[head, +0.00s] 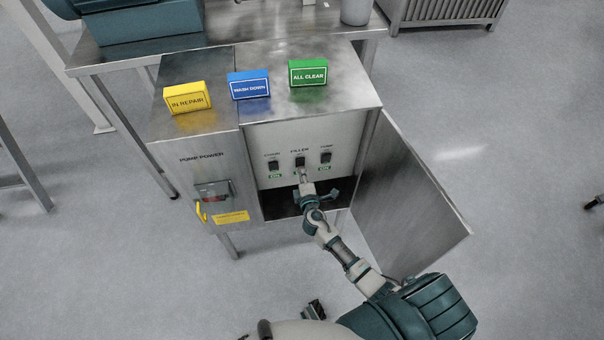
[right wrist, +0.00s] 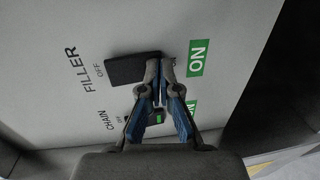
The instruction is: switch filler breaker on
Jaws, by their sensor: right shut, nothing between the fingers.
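The filler breaker (head: 300,161) is the middle one of three black switches on the open cabinet's panel. In the right wrist view it is a dark rocker (right wrist: 132,69) between the words FILLER OFF and a green ON label (right wrist: 197,57). My right gripper (head: 303,175) is shut and empty. In the right wrist view its fingertips (right wrist: 160,66) are at the ON-side end of the filler switch and hide that end. I cannot tell whether they touch it. My left gripper is not in view.
The neighbouring chain switch (head: 273,165) and pump switch (head: 326,157) have green ON labels below. The cabinet door (head: 410,195) hangs open at the right. Yellow, blue (head: 249,85) and green signs stand on the cabinet top. A pump power box (head: 213,190) is at the left.

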